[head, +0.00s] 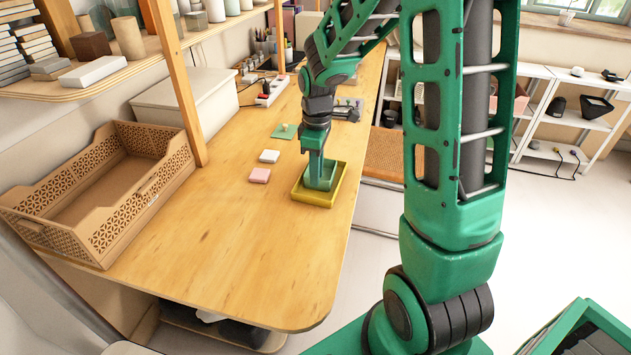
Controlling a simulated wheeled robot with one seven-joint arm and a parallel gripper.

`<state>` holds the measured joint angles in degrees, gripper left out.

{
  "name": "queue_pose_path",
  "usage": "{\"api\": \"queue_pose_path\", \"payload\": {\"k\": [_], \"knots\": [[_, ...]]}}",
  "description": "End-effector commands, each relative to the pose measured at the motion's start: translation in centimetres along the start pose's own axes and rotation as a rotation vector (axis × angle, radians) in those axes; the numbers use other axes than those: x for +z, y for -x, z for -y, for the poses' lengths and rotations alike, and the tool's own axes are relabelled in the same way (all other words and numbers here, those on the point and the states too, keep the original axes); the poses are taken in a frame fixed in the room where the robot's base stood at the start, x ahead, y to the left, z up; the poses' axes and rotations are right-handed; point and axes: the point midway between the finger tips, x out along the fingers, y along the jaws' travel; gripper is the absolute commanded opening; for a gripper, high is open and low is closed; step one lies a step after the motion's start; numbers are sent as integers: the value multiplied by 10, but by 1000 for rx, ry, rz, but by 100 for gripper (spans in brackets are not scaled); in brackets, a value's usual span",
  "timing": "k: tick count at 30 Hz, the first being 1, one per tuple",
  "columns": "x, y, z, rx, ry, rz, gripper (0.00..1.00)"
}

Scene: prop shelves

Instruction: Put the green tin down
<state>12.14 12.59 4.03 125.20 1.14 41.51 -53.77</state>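The green tin (328,182) is a small teal-green block in the head view. It is inside the outline of a shallow yellow tray (315,201) near the table's right edge. I cannot tell whether the tin's base touches the tray floor. My gripper (317,166) points straight down and its fingers meet the tin from above. It looks shut on the tin, though the fingers are small and nearly the same green, and they hide part of the tin.
A pink block (259,176), a white block (269,156) and a flat green piece (284,131) lie left of the tray. A tan lattice basket (122,230) stands at the table's left, near a wooden shelf post (178,85). The table's front is clear.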

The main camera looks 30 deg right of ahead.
Motion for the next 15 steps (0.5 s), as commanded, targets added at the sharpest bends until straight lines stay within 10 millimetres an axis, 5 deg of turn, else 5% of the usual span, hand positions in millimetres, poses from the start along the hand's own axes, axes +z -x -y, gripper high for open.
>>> {"api": "queue_pose_path", "payload": {"k": [6,15], "knots": [[-1,45,-1,3,1,-3,21],[0,78,0,0,0,-1,21]]}}
